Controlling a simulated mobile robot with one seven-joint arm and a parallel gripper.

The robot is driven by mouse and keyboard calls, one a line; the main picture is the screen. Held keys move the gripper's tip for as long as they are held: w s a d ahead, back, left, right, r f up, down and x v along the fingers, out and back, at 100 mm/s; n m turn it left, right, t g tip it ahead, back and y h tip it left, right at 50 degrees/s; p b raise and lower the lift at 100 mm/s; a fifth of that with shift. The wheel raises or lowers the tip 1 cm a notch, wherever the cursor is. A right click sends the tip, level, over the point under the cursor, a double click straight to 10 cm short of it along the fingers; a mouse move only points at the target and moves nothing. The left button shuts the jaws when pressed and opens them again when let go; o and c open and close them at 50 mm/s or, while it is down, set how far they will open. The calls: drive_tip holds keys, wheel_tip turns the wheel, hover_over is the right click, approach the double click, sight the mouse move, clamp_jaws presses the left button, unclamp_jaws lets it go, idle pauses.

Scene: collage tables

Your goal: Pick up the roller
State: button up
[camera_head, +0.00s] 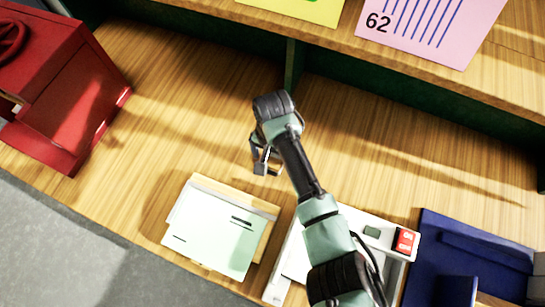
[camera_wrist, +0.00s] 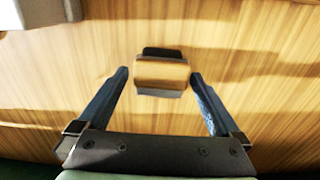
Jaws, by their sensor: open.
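A small block-like thing, likely the roller (camera_wrist: 162,75), lies on the wooden surface in the wrist view. It has a tan-brown middle, a grey lower edge and a black part at its far side. My gripper (camera_wrist: 159,72) is open, with one finger to each side of it and visible gaps between. The fingers do not touch it, and its height below them is hard to judge. In the head view my gripper (camera_head: 264,163) hangs over the middle of the wooden table (camera_head: 200,115). The roller cannot be made out there, likely hidden by the gripper.
A red cabinet (camera_head: 75,95) stands at the left. Papers (camera_head: 212,235) lie at the front, beside a light device with a red switch (camera_head: 404,241) under my arm. A blue tray (camera_head: 470,255) is at the right. A shelf (camera_head: 290,30) with printed sheets runs along the back.

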drive_tip(key=c, duration=1)
drive_tip(key=shift+c, duration=1.2)
drive_tip(key=shift+r, duration=0.1)
